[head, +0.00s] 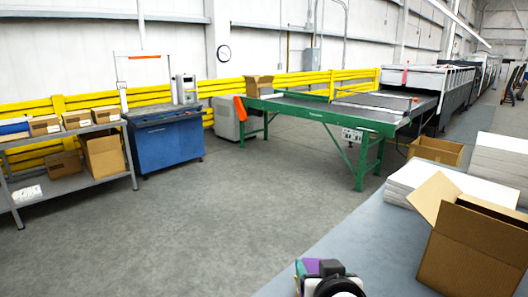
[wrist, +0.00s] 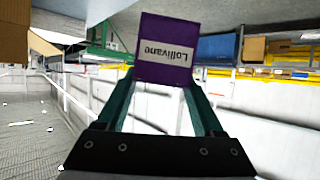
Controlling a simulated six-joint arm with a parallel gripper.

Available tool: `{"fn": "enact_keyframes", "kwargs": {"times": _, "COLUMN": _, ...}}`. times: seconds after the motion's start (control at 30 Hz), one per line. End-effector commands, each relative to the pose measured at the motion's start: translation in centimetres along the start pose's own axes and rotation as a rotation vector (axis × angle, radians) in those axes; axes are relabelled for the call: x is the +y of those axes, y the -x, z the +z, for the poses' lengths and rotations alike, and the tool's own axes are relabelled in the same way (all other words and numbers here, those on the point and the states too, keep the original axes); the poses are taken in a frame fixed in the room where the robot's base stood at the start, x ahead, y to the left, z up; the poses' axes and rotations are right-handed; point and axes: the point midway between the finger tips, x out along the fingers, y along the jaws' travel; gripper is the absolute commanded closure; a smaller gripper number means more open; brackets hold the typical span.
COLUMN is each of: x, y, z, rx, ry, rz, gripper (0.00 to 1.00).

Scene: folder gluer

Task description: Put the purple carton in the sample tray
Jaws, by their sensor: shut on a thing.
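In the head view a small purple part of the carton (head: 310,266) shows at the bottom edge, beside my dark gripper (head: 318,267). It is in front of the near grey table's left edge, and its height over the table is hard to tell. I cannot make out the sample tray in either view.
The near grey table (head: 340,235) holds an open brown box (head: 470,250) and stacks of white sheets (head: 420,180) at the right. Open floor (head: 220,210) lies to the left. A blue cabinet (head: 165,140), a shelf with boxes (head: 70,180) and the green-framed machine (head: 320,113) stand farther back.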

Motion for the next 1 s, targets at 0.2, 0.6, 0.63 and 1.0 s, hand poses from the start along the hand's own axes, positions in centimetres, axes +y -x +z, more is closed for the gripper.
{"fn": "enact_keyframes", "kwargs": {"times": 0.2, "x": 0.0, "y": 3.1, "z": -0.2, "rx": 0.004, "ry": 0.001, "rz": -0.001, "gripper": 1.00}}
{"fn": "enact_keyframes", "kwargs": {"times": 0.6, "x": 1.0, "y": 3.0, "z": -0.4, "rx": 0.000, "ry": -0.003, "rz": 0.018, "gripper": 1.00}}
{"fn": "enact_keyframes", "kwargs": {"times": 0.63, "x": 1.4, "y": 2.6, "z": -0.5, "rx": -0.001, "ry": -0.006, "rz": 0.026, "gripper": 1.00}}
{"fn": "enact_keyframes", "kwargs": {"times": 1.0, "x": 10.0, "y": -3.4, "z": -1.5, "rx": -0.006, "ry": -0.050, "rz": 0.148, "gripper": 1.00}}
